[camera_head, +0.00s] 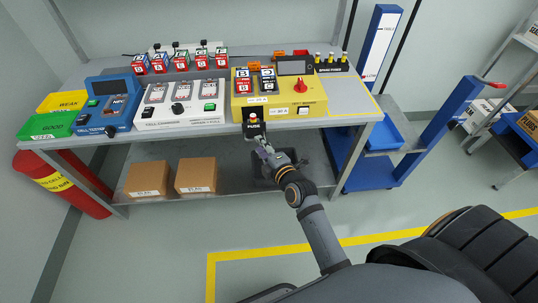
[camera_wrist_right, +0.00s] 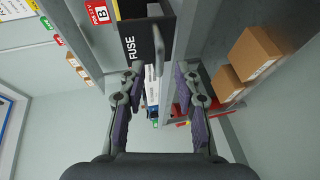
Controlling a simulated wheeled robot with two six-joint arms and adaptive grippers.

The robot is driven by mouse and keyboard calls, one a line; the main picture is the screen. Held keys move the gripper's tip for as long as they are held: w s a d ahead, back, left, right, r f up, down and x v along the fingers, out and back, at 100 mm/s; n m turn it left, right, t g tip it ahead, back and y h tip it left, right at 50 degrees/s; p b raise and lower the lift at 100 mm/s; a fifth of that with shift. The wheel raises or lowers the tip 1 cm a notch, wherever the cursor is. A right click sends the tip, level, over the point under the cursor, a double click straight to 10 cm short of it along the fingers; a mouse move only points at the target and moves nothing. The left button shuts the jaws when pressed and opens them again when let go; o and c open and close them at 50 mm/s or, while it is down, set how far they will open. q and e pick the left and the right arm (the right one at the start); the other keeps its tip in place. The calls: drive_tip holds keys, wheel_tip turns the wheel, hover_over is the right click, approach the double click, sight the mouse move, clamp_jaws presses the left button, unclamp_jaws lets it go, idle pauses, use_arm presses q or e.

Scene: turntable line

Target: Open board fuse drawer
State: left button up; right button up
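The yellow test board (camera_head: 310,109) stands on the bench with a screen and a red knob. Its black fuse drawer (camera_head: 253,130), labelled FUSE, sticks out at the front left, past the bench edge. A small red and white part shows at its top. In the right wrist view the drawer (camera_wrist_right: 129,42) is close, with its handle (camera_wrist_right: 159,50) pointing toward my gripper. My right gripper (camera_head: 262,147) is just below and in front of the drawer. In the wrist view its fingers (camera_wrist_right: 158,78) are apart, with the handle just beyond the fingertips and no clear contact. My left gripper is not in view.
A white cell charger (camera_head: 180,123) and a blue tester (camera_head: 108,116) stand left of the board. Green (camera_head: 45,125) and yellow bins are at the far left. Cardboard boxes (camera_head: 195,175) lie on the lower shelf. A blue cart (camera_head: 375,172) stands at the right.

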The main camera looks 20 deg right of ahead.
drive_tip(key=v, duration=0.8)
drive_tip(key=shift+s, duration=0.45)
drive_tip(key=s+d+f+m+g+p, duration=0.1)
drive_tip(key=s+f+m+g, duration=0.25)
drive_tip(key=f, duration=0.75)
drive_tip(key=s+d+f+m+g+h+p, duration=0.1)
drive_tip(key=s+f+m+g, duration=0.2)
drive_tip(key=f, duration=0.8)
drive_tip(key=s+d+f+m+g+p, duration=0.1)
drive_tip(key=s+f+m, duration=0.3)
drive_tip(key=f, duration=0.7)
drive_tip(key=s+d+f+m+g, duration=0.2)
drive_tip(key=s+f, duration=0.2)
drive_tip(key=s, duration=0.4)
drive_tip(key=s+d+f+m+g+h, duration=0.1)
drive_tip(key=s+d+f+m+g, duration=0.1)
drive_tip(key=s+f, duration=0.3)
drive_tip(key=s+d+f+m+g, duration=0.2)
drive_tip(key=s+f+m, duration=0.1)
drive_tip(key=s, duration=0.8)
drive_tip(key=shift+s+d+f+m+g+h+p, duration=0.2)
drive_tip(key=shift+s+f+m+g+h+p, duration=0.2)
drive_tip(key=shift+f, duration=0.4)
